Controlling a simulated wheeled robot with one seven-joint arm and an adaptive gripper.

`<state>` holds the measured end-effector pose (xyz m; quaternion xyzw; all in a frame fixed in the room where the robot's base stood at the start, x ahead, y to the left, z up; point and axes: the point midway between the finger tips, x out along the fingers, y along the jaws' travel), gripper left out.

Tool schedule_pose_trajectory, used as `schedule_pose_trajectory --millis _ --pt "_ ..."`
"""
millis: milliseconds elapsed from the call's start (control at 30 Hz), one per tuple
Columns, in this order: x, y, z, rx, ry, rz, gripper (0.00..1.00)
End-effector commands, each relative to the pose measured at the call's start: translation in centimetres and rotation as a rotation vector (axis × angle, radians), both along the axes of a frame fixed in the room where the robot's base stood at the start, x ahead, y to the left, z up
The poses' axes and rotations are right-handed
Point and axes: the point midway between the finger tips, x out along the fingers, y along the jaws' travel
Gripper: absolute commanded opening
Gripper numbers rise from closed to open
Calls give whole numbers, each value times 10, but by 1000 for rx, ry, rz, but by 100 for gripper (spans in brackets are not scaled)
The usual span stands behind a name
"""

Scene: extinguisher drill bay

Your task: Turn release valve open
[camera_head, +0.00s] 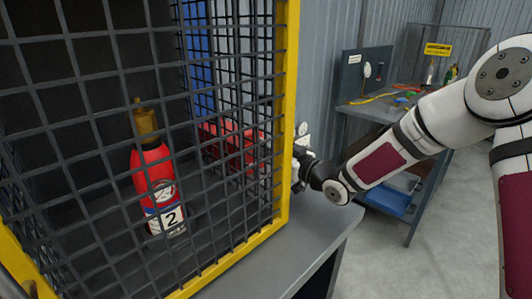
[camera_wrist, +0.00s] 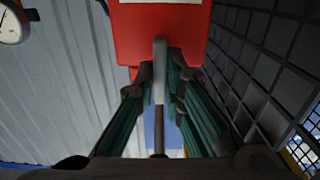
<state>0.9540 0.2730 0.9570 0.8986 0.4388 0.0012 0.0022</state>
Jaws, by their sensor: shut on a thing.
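In the wrist view, the two dark green-padded fingers of my gripper (camera_wrist: 160,85) are shut on a grey upright lever (camera_wrist: 160,52), which looks like the release valve handle. The lever stands in front of a red block (camera_wrist: 190,30). In the camera_head view, my gripper (camera_head: 300,170) is at the right side of the cage, partly hidden by its yellow post, so the fingertips and lever cannot be made out there. A red body (camera_head: 232,143) shows through the mesh beside it. A red extinguisher marked 2 (camera_head: 152,178) stands inside the cage, with a brass-coloured top.
The yellow-framed mesh cage (camera_head: 289,90) stands close to my gripper; dark mesh also rises at right in the wrist view. A round gauge (camera_wrist: 11,26) is at upper left there. A workbench (camera_head: 375,110) with a panel and hoses stands behind. Floor at right is clear.

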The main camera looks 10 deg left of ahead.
Motion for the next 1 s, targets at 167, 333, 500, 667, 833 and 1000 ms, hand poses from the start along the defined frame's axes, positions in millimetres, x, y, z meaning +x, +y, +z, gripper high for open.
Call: schedule_pose_trajectory --millis 167,333,500,667,833,1000 --pt "0 -1 0 -8 -10 -1 0" --pt "0 -1 0 -8 -10 -1 0" --pt "0 -1 0 -7 -9 -1 28" --pt "0 0 0 -7 -9 -1 30" --pt "0 -1 0 -8 -8 -1 30" --pt "-9 -13 0 -7 -7 -2 30"
